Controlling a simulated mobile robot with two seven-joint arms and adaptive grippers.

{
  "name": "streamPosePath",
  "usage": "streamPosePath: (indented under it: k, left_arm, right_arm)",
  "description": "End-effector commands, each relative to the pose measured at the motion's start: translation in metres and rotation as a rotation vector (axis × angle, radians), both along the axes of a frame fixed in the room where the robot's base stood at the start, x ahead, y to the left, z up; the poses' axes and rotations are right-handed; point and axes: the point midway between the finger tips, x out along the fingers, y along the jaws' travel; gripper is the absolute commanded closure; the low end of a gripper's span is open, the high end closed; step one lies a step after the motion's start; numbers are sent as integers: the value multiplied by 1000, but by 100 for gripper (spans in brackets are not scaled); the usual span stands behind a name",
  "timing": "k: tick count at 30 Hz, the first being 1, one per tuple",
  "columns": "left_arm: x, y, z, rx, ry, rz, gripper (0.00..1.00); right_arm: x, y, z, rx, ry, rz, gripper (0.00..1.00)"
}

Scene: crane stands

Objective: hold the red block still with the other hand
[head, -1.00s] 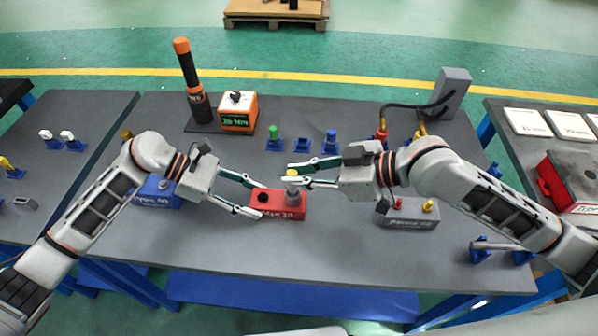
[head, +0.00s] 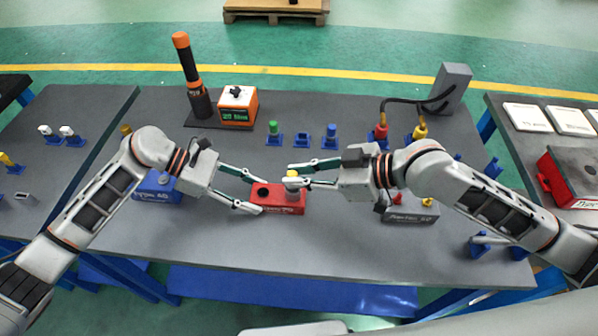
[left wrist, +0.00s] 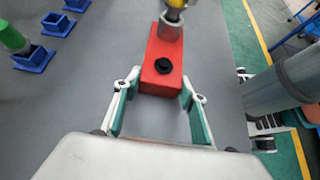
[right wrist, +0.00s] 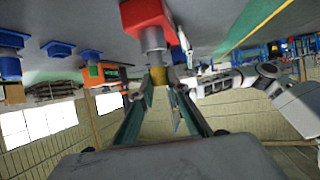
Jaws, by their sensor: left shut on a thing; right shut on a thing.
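The red block (head: 283,210) lies on the grey table in front of me, with a dark round hole in its left part. My left gripper (head: 257,196) is shut on the block's left end, with one finger along each long side. The left wrist view shows the block (left wrist: 162,63) between both fingers (left wrist: 159,95). A grey cylinder with a yellow top (head: 292,183) stands upright at the block's right end. My right gripper (head: 290,175) is shut on its yellow part, which also shows between the fingers in the right wrist view (right wrist: 159,76). The fingers partly hide the cylinder.
A blue block (head: 157,190) lies behind my left forearm, and a grey block (head: 410,212) lies under my right arm. An orange box (head: 238,106), a black-and-orange tool (head: 190,75) and small blue holders (head: 302,140) stand farther back. The table front is clear.

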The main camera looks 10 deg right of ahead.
Motion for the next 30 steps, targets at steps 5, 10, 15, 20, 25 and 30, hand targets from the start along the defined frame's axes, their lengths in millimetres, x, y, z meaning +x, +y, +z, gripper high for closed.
streamPosePath:
  k: [5,10,15,20,25,30]
  left_arm:
    - [0,0,0,0,0,0,88]
    - [0,0,0,0,0,0,88]
    - [0,0,0,0,0,0,88]
    - [0,0,0,0,0,0,88]
    - [0,0,0,0,0,0,88]
    - [0,0,0,0,0,0,88]
  right_arm:
    - [0,0,-3,1,0,0,100]
    - [0,0,-6,2,-1,0,100]
    - [0,0,-10,1,0,0,100]
    - [0,0,-14,0,0,0,100]
    - [0,0,-18,-1,0,0,100]
    - [0,0,-19,-1,0,0,65]
